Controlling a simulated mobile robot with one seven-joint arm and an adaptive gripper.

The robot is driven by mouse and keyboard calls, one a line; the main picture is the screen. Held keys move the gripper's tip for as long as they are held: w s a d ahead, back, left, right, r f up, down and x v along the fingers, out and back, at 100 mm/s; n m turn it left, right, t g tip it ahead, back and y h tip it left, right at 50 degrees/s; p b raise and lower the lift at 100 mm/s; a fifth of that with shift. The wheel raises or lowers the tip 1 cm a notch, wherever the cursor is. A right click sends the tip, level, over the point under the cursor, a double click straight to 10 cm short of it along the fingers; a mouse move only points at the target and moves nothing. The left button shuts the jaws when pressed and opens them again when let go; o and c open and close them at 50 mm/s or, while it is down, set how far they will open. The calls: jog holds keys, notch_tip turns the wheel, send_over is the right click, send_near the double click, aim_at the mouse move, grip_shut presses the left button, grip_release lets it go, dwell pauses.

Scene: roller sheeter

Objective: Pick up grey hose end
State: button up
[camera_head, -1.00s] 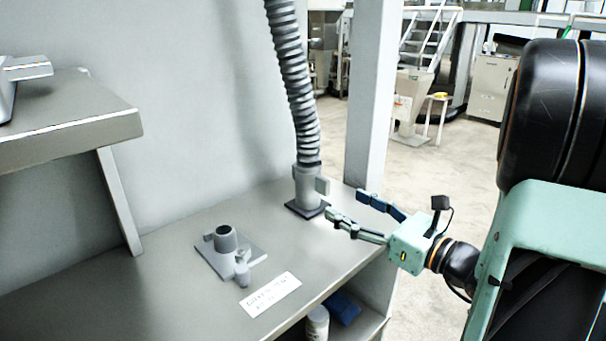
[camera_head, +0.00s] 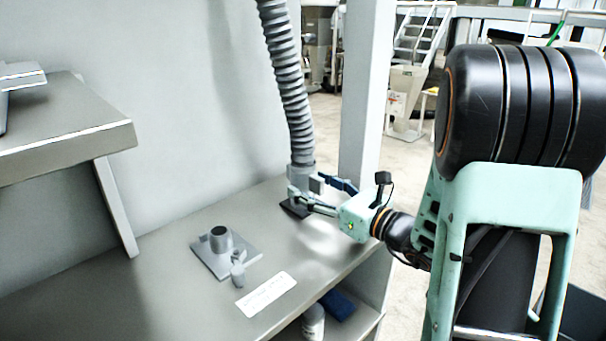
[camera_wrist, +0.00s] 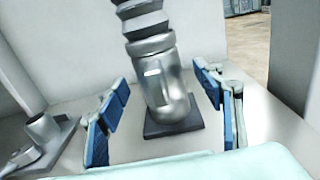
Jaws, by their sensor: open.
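The grey hose (camera_head: 285,75) hangs down at the back of the bench. Its grey hose end (camera_head: 302,176) stands upright on a dark square pad (camera_head: 292,208). My gripper (camera_head: 318,192) is at the hose end, with its jaws open. In the wrist view, the hose end (camera_wrist: 163,88) stands between the two blue-padded fingers of my gripper (camera_wrist: 165,112), with a gap on each side. The dark pad (camera_wrist: 174,125) lies under it. In the head view, the fingers partly cover the foot of the hose end.
A grey plate with a round port (camera_head: 221,240) and a small clamp (camera_head: 238,262) lies on the bench to the left. A white label (camera_head: 266,294) lies in front of it. A grey post (camera_head: 362,110) stands close on the right. A raised shelf (camera_head: 70,135) is at the far left.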

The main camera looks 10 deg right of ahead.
jog(key=c, duration=1.7)
jog(key=shift+r, duration=0.1)
grip_shut()
jog(key=shift+r, duration=0.1)
